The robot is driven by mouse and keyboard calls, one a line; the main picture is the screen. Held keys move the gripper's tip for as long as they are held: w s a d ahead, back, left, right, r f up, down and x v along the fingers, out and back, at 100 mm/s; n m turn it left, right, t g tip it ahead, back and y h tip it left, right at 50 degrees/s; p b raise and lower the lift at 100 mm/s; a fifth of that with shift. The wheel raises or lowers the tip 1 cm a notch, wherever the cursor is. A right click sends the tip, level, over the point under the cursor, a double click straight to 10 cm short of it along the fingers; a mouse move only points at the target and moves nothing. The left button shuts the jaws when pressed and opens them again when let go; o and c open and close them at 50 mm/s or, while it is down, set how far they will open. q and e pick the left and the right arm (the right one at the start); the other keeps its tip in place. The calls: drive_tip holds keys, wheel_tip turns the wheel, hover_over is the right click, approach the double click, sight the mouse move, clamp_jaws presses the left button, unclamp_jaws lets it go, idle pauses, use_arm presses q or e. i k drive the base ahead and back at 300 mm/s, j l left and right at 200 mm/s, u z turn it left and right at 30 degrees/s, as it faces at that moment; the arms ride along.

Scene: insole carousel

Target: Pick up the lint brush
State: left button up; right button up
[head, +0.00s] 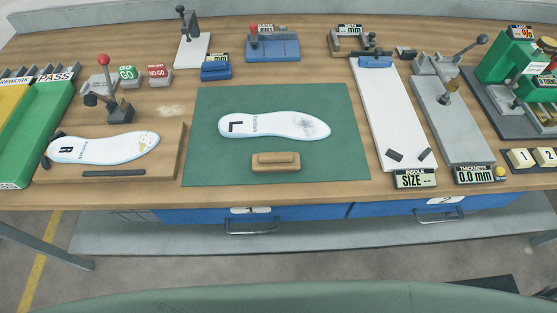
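The lint brush (276,162), a small brown wooden block, lies on the green mat (215,165) near its front middle. A white insole marked L (268,125) lies just behind it on the same mat, with a dark speckled patch toward its right end. The brush and the insole appear close together but apart. Neither of my grippers is in view.
Left of the mat, an insole marked R (105,147) lies on a wooden board (165,160) with a red-knobbed clamp (107,85). A white sizing board (385,110) and a grey thickness gauge (450,130) stand on the right. The mat's front corners are clear.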

sight(262, 162)
drive_tip(key=j+z, duration=0.2)
drive_tip(key=j, duration=0.3)
drive_tip(key=k+j+z, duration=0.1)
drive_tip(key=j+z, duration=0.15)
drive_tip(key=j, duration=0.25)
drive_tip(key=k+j+z, duration=0.2)
drive_tip(key=j, duration=0.3)
drive_tip(key=i, duration=0.05)
